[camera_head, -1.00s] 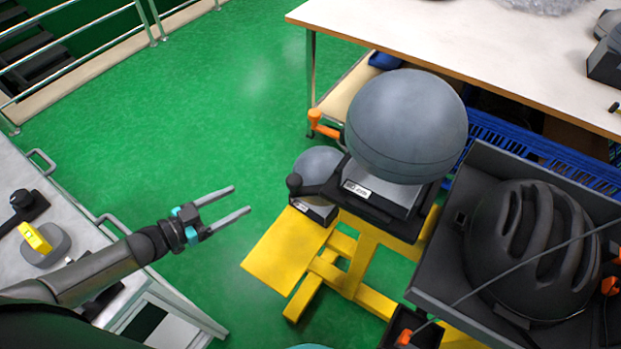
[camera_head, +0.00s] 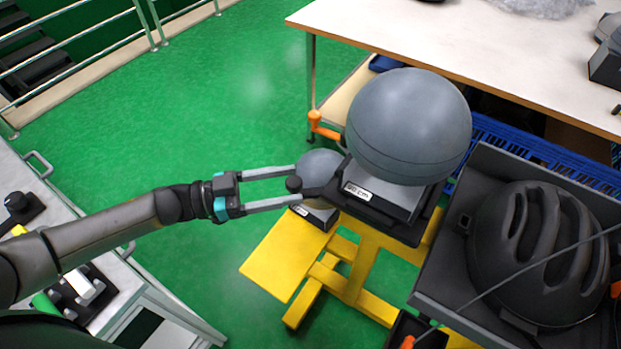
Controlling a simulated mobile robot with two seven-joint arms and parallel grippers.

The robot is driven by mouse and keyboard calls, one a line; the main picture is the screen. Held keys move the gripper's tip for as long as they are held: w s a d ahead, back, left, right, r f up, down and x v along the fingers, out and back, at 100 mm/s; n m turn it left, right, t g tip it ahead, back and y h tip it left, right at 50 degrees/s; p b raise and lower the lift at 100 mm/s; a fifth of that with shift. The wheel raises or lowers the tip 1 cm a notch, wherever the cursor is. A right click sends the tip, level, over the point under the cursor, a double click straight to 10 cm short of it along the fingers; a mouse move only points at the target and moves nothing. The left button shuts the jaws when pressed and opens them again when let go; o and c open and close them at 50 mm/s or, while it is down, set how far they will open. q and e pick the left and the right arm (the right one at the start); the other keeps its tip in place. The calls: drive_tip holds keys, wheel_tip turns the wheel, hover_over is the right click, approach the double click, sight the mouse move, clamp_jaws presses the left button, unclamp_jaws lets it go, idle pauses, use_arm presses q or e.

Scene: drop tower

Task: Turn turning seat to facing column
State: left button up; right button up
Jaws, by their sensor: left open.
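The turning seat (camera_head: 372,205) is a dark square base with a white label, and a large grey ball (camera_head: 408,120) rests on it. A dark arm with a round black knob (camera_head: 294,184) sticks out from the seat's left side. My left gripper (camera_head: 297,186) is open, with its two fingers on either side of the knob in this view. I cannot tell whether the fingers touch it. The column is not clearly identifiable. My right gripper is not in view.
A yellow frame (camera_head: 272,254) stands on the green floor below the seat. A smaller grey ball (camera_head: 322,163) sits lower behind the knob. A black tray (camera_head: 462,165) with a dark helmet (camera_head: 540,250) is at right. A white table (camera_head: 450,50) is behind.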

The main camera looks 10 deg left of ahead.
sight(310, 190)
use_arm(q)
drive_tip(key=x, duration=0.5)
drive_tip(key=shift+d, duration=0.1)
clamp_jaws()
idle(0.4)
idle(0.9)
